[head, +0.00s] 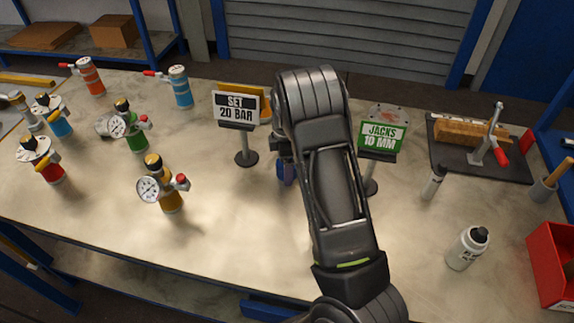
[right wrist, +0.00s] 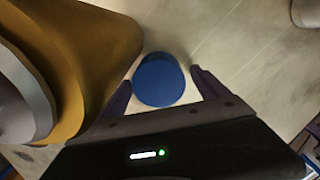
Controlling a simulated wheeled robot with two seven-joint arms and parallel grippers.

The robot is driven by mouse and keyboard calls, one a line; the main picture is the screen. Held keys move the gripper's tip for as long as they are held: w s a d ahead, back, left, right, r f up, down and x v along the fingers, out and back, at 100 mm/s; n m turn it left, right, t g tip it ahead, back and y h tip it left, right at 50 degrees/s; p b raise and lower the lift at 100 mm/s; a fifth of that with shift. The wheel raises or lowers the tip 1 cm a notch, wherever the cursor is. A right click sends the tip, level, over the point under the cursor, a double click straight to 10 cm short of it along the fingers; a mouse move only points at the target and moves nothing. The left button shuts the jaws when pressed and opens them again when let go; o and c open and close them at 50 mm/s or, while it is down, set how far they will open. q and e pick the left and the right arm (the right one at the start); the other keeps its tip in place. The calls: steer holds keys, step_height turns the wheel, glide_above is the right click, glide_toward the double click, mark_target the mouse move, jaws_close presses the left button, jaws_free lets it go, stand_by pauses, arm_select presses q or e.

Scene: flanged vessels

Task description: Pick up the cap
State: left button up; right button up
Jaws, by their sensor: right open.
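A round blue cap (right wrist: 160,80) lies on the pale tabletop in the right wrist view. My right gripper (right wrist: 166,72) is open, with one dark finger on each side of the cap. Whether either finger touches the cap I cannot tell. In the head view my right arm reaches over the middle of the table and hides most of its own gripper (head: 285,170); I cannot make out the cap there. My left gripper is not in view.
A large yellow and grey object (right wrist: 75,60) stands close left of the fingers in the right wrist view. The "SET 20 BAR" sign (head: 238,108) and the "JACKS 10 MM" sign (head: 382,137) flank my arm. Several gauged vessels stand left; a white bottle (head: 467,248) stands right.

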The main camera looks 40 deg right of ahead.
steer(key=shift+c, duration=0.5)
steer(key=c, duration=1.3)
steer(key=shift+r, duration=0.15)
step_height(320, 180, up, 18)
steer(key=b, duration=0.2)
steer(key=shift+b, duration=0.4)
stand_by(0.5)
